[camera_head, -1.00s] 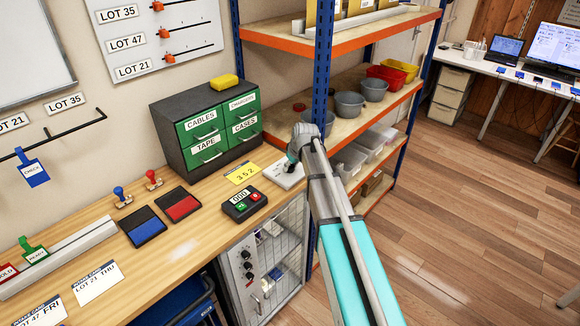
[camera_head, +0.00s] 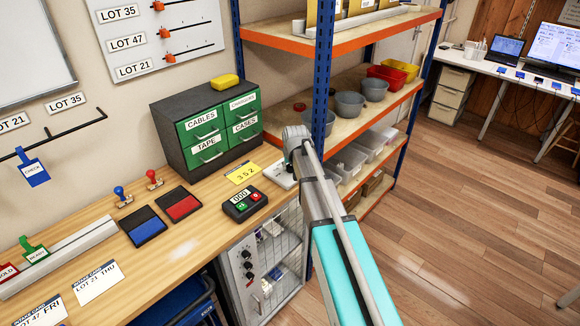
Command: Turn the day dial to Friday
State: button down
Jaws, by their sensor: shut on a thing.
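A small white plate (camera_head: 277,176) lies at the right end of the wooden bench, beside the shelf post. The day dial appears to be on this plate, but my wrist covers it and I cannot read its days or pointer. My gripper (camera_head: 292,163) is at the plate's far right part, seen from behind and mostly hidden by my wrist. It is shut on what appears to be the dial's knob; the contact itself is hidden.
A yellow 352 card (camera_head: 242,172) and a counter box (camera_head: 244,205) lie left of the plate. A green drawer cabinet (camera_head: 205,125) stands behind. The blue shelf post (camera_head: 322,80) rises close to my wrist on the right.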

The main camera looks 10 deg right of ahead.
jog(key=shift+s+a+m+h, duration=0.15)
jog(key=shift+m+h, duration=0.25)
jog(key=shift+m, duration=0.8)
jog(key=shift+c, duration=1.3)
grip_release()
jog(key=s+f+n+g, duration=0.1)
jog(key=s+g, duration=0.3)
jog(key=s, duration=2.4)
jog(key=shift+s+f+n+g+y, duration=0.2)
jog(key=shift+s+n+g+y, duration=0.15)
jog(key=shift+n, duration=0.25)
